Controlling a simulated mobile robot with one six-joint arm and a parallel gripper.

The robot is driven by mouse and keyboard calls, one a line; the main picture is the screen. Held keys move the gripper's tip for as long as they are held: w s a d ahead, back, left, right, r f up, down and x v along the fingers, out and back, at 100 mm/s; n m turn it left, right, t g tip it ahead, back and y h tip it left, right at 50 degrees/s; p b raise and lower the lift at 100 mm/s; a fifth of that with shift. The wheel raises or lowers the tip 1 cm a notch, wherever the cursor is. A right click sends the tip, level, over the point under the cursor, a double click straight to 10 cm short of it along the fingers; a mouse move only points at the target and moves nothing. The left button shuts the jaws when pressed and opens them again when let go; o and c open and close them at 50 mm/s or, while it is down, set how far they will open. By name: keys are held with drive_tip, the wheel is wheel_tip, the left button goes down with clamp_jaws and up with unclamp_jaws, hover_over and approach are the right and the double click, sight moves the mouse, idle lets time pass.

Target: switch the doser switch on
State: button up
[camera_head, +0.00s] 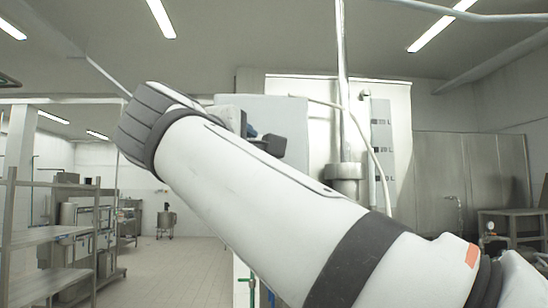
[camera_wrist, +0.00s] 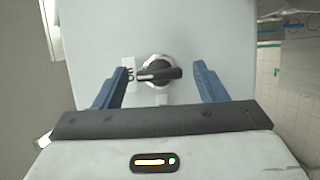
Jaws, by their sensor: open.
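The doser switch (camera_wrist: 160,73) is a black rotary knob on a round silver collar in the wrist view. Its handle lies roughly horizontal, with a pale mark toward its left end. It sits on the face of a light grey box (camera_wrist: 205,32). My gripper (camera_wrist: 162,69) is open, with one blue finger to the left of the knob and one to the right. Gaps show between the knob and both fingers. How far the fingertips are from the box face I cannot tell. In the head view my arm hides the switch, and only a bit of blue finger shows.
A small white label (camera_wrist: 129,74) with dark marks is left of the knob, partly behind the left finger. In the head view a vertical metal pipe (camera_head: 341,100) stands near the box. Metal shelving (camera_head: 45,236) stands at left, with open tiled floor (camera_head: 180,270) beside it.

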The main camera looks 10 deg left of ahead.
drive_tip(key=s+a+b, duration=0.1)
drive_tip(key=s+b, duration=0.1)
drive_tip(key=s, duration=0.5)
drive_tip(key=shift+s, duration=0.35)
drive_tip(key=shift+a, duration=0.1)
